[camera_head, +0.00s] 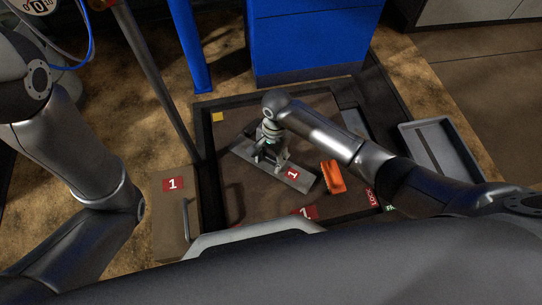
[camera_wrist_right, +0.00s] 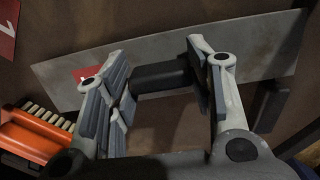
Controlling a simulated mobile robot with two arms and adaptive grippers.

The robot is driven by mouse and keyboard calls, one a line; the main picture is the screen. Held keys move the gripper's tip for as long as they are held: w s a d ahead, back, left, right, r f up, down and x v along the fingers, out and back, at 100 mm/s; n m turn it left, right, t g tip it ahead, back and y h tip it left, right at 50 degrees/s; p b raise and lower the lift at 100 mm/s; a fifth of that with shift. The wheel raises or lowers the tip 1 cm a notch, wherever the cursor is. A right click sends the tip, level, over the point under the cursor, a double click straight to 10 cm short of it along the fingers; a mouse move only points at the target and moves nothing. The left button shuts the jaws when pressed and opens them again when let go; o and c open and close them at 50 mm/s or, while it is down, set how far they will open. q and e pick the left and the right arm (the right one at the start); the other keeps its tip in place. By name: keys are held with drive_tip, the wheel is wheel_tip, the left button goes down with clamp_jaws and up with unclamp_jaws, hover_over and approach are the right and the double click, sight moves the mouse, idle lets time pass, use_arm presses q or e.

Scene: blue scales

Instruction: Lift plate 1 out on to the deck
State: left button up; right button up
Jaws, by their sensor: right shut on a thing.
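Plate 1 is a long grey plate (camera_head: 299,181) with a red label "1", lying diagonally across the brown-floored framed recess in the head view. It also spans the wrist view (camera_wrist_right: 265,38). My right gripper (camera_head: 270,150) is over the plate. In the wrist view its fingers (camera_wrist_right: 165,82) are shut on the plate's black handle (camera_wrist_right: 160,75). I cannot tell whether the plate touches the surface below. My left arm shows at the left, but its gripper is out of view. The speckled tan deck (camera_head: 145,125) surrounds the recess.
An orange brush (camera_head: 333,177) lies right of the plate. A brown panel (camera_head: 170,211) with a red "1" and a handle is at the left. A grey tray (camera_head: 436,147) stands at the right, a blue cabinet (camera_head: 305,40) behind. A dark post (camera_head: 155,75) rises at the recess's left.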

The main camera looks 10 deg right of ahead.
drive_tip(key=shift+f+b, duration=0.5)
drive_tip(key=shift+f, duration=0.15)
drive_tip(key=o, duration=1.4)
drive_tip(key=shift+r, duration=0.1)
drive_tip(key=shift+c, duration=0.2)
wheel_tip(320, 180, up, 12)
drive_tip(key=w+d, duration=0.1)
drive_tip(key=shift+d, duration=0.1)
